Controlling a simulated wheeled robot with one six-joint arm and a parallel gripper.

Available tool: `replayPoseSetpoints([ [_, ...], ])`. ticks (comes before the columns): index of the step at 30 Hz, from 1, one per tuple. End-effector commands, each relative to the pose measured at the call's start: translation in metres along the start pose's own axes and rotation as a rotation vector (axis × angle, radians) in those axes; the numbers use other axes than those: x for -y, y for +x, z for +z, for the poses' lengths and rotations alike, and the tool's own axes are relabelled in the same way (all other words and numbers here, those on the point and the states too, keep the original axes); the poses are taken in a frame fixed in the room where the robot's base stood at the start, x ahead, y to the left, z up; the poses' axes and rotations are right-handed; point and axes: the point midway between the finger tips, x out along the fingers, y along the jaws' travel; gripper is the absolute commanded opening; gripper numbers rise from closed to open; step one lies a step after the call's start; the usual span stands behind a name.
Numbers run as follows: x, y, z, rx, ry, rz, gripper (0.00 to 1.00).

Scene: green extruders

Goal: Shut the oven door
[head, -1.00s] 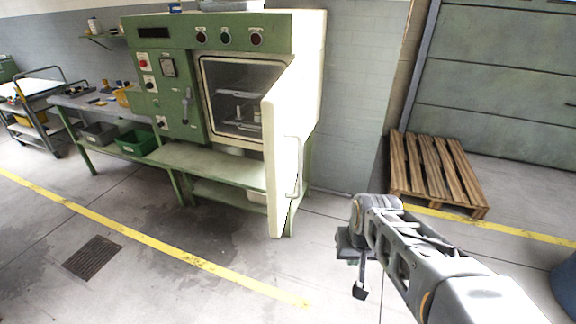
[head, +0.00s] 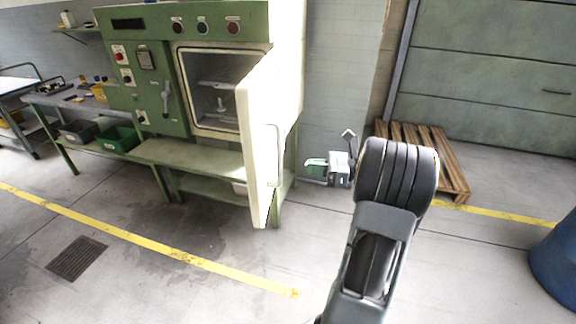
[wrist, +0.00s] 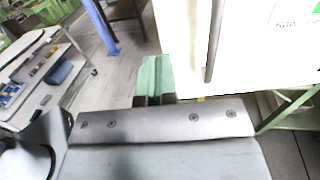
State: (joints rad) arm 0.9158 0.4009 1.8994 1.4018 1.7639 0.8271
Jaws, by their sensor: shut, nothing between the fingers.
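The oven (head: 160,105) is a green cabinet with a dark chamber (head: 215,85). Its white door (head: 252,150) stands wide open, swung out toward me on the chamber's right side. A vertical bar handle (head: 277,155) is on the door's outer face. It also shows in the wrist view (wrist: 214,40). My gripper (head: 310,167) is right of the door, with its green fingers pointing left toward it. In the wrist view my gripper's fingers (wrist: 154,75) are together and empty, beside the white door (wrist: 185,40). I cannot tell whether they touch it.
A wooden pallet (head: 455,170) lies at the right by the shutter. A blue barrel (head: 555,255) stands at the right edge. A bench with bins (head: 115,138) is left of the oven. The floor in front is clear.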

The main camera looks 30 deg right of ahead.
Motion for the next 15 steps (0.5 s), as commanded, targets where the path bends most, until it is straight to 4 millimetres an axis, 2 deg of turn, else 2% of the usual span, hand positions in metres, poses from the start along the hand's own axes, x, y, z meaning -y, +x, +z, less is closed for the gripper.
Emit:
replayPoseSetpoints([
  [15,-0.003,0.096,0.000,-0.005,0.000,0.010,0.00],
])
